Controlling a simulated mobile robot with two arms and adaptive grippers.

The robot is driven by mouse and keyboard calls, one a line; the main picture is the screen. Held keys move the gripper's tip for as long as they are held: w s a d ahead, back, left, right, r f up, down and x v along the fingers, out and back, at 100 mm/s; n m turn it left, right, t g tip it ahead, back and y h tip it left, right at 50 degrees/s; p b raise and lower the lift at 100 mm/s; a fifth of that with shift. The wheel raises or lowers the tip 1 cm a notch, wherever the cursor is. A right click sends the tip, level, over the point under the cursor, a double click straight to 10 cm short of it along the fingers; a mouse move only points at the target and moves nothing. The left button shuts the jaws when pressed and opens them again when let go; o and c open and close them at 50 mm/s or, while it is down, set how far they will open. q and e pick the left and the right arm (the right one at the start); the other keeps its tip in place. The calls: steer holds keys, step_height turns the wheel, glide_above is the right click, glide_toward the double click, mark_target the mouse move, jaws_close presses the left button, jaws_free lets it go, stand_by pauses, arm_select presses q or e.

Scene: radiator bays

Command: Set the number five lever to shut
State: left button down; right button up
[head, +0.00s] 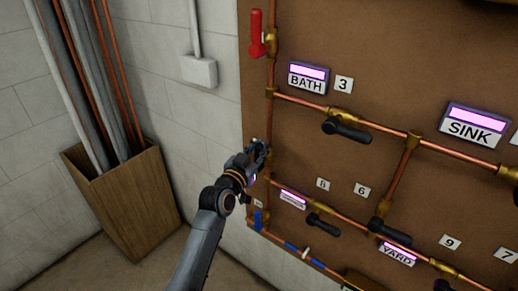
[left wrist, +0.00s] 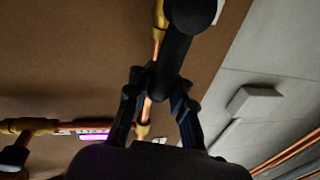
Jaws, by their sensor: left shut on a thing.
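My left gripper (head: 260,152) is at the left edge of the brown board, in front of the upright copper pipe below the BATH sign. In the left wrist view, its two fingers (left wrist: 158,95) are on either side of a black lever (left wrist: 177,48), shut on it. The lever sits at a brass valve (left wrist: 160,12). In the head view the gripper hides this lever. I see no readable 5 tag; a small white tag (head: 258,203) just below the gripper is too small to read. My right gripper is not in view.
Other black levers sit at right, one under BATH (head: 347,131) and one near the 8 and 6 tags (head: 322,226). A red lever (head: 256,34) is above. A wooden bin (head: 130,215) with pipes stands at left. A grey wall box (head: 199,70) is behind.

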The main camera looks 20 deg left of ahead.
arm_select(q)
steer(key=s+d+f+m+h+b, duration=0.1)
steer(key=d+f+m+h+b, duration=0.1)
steer(key=m, duration=0.7)
steer(key=s+d+f+m+t+h+b, duration=0.1)
steer(key=d+f+m+b, duration=0.3)
steer(key=m, duration=0.6)
steer(key=shift+s+d+f+h+b, duration=0.15)
steer(key=shift+s+f+h+b, duration=0.15)
steer(key=shift+f+h+b, duration=0.55)
steer(key=shift+f+y, duration=0.2)
steer(key=shift+y, duration=0.15)
steer(key=c, duration=1.3)
jaws_free()
steer(key=shift+o, duration=0.6)
steer(key=shift+r, duration=0.25)
steer(key=v, duration=1.2)
